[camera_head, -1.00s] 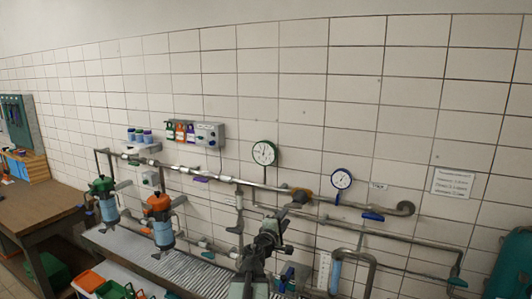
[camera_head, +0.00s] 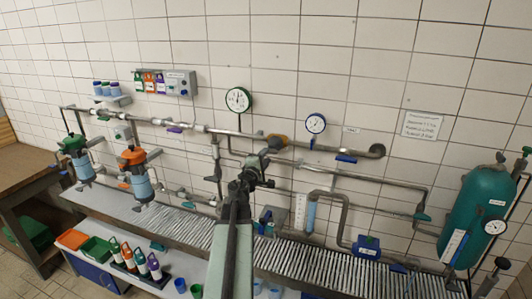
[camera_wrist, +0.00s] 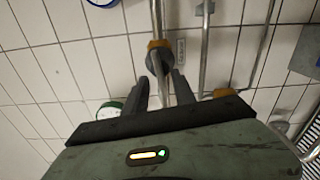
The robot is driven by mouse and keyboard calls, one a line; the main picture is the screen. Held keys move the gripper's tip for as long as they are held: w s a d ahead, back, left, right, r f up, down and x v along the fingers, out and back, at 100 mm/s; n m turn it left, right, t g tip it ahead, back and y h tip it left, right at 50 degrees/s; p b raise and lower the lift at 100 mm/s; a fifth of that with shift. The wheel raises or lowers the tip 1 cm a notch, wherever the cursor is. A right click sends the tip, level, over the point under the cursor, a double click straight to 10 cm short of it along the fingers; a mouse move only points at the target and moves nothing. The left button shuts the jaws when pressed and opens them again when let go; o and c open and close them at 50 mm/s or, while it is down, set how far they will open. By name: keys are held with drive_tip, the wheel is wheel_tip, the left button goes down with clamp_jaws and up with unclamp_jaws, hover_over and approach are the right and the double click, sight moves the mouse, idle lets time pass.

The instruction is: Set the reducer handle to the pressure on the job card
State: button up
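The reducer (camera_head: 277,140) is an orange-brown fitting on the upper pipe run, between a green-rimmed gauge (camera_head: 238,100) and a blue-rimmed gauge (camera_head: 316,123). The job card (camera_head: 421,126) is a white sheet on the wall at right; its print is too small to read. My gripper (camera_head: 262,163) is just below and left of the reducer in the head view. In the wrist view my gripper (camera_wrist: 161,85) is open and empty. Its fingers point towards an orange-collared fitting (camera_wrist: 158,57), apparently the reducer, with the pipe showing between them. Contact and handle position cannot be told.
Pipes cross the tiled wall around my arm. Filters with a green top (camera_head: 77,160) and an orange top (camera_head: 137,175) hang at left. A teal tank (camera_head: 474,215) stands at right. Bottles (camera_head: 138,261) stand on the lower shelf below a grated top.

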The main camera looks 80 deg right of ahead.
drive_tip(key=d, duration=0.2)
drive_tip(key=shift+s+d, duration=0.3)
drive_tip(key=shift+d, duration=0.05)
drive_tip(key=shift+a, duration=0.1)
clamp_jaws()
drive_tip(key=shift+m, duration=0.3)
drive_tip(key=shift+m, duration=3)
unclamp_jaws()
